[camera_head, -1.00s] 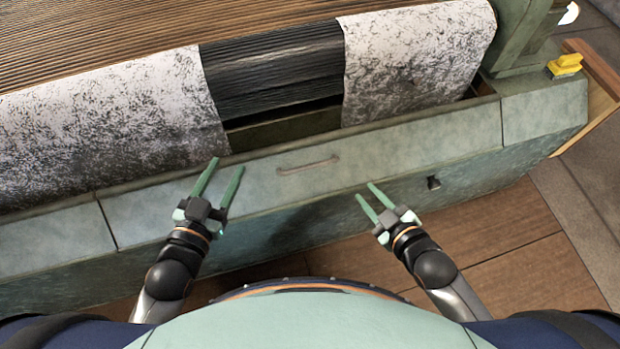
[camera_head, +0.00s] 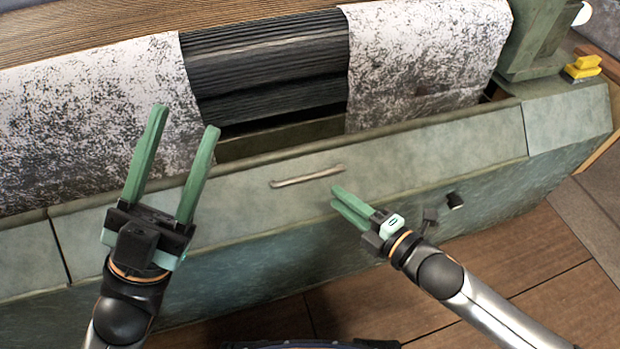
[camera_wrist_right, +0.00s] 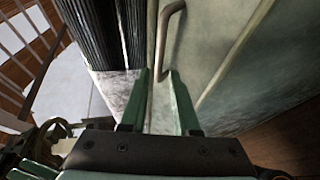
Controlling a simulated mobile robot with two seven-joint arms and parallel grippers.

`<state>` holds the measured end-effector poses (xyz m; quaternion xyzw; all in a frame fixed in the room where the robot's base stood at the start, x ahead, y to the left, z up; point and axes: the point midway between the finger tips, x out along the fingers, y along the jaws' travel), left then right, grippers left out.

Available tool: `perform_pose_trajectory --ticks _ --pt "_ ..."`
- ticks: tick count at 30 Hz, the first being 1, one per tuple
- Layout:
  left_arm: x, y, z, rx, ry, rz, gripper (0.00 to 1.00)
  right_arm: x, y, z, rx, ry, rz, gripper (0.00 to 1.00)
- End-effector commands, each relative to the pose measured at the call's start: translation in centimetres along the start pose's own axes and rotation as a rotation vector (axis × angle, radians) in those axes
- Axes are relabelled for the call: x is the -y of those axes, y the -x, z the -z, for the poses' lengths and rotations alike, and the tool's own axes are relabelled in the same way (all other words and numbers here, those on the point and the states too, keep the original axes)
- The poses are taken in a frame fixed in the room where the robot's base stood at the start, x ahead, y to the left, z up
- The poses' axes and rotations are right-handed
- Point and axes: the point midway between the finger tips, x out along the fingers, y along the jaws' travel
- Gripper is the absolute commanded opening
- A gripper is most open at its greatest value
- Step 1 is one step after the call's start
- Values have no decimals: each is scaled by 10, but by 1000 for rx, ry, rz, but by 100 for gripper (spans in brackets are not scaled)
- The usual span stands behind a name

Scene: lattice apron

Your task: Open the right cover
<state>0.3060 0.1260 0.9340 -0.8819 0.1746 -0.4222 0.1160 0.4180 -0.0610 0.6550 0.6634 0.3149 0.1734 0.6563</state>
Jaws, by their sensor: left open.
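The grey-green cover (camera_head: 420,155) is a long sloping panel on the front of the machine, lying shut, with a thin bar handle (camera_head: 307,176). The handle also shows in the right wrist view (camera_wrist_right: 166,40), just beyond the fingertips. My right gripper (camera_head: 334,197) is in front of the panel, just below and right of the handle. Its green fingers (camera_wrist_right: 158,72) stand a little apart with nothing between them. My left gripper (camera_head: 187,118) is wide open and empty, raised over the panel's left part and left of the handle.
Speckled white sheets (camera_head: 425,60) hang on both sides of a dark ribbed roller (camera_head: 265,65) behind the panel. A yellow block (camera_head: 582,67) sits at the right end. A small dark fitting (camera_head: 455,200) is on the front face. Wooden floor (camera_head: 480,265) lies in front.

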Motion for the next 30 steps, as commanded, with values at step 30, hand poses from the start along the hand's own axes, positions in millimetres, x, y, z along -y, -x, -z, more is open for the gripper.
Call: perform_pose_trajectory --ticks 30 --pt "-13 20 -20 9 53 -1 50 0 -100 0 0 -3 1 22"
